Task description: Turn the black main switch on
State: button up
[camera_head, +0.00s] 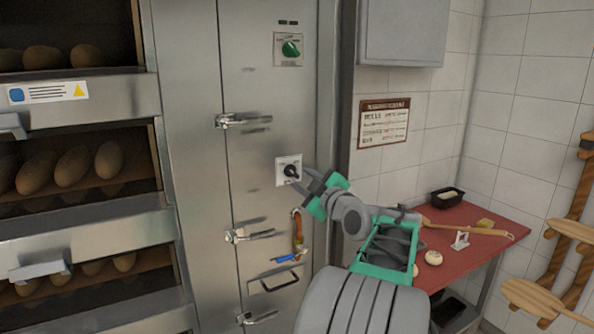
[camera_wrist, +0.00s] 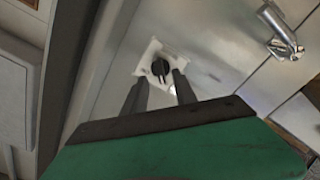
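The black main switch (camera_head: 291,171) is a rotary knob on a white square plate on the steel cabinet door. In the wrist view the switch (camera_wrist: 160,67) sits just beyond my two fingertips. My gripper (camera_head: 308,180) is at the lower right of the switch in the head view, its fingers pointing at it. In the wrist view my gripper (camera_wrist: 158,82) is open, with a gap between the dark fingers. The fingers look close to the knob; I cannot tell whether they touch it.
A green knob (camera_head: 290,49) is higher on the same door. Door latches (camera_head: 243,120) and a drawer-like handle (camera_head: 279,281) stick out nearby. Deck ovens with bread (camera_head: 80,165) stand left. A red table (camera_head: 480,247) with small items is right, below a wall sign (camera_head: 384,121).

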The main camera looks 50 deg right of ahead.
aim_at(295, 174)
jog(key=p+x, duration=0.1)
jog(key=x, duration=0.3)
grip_shut()
dwell(0.5)
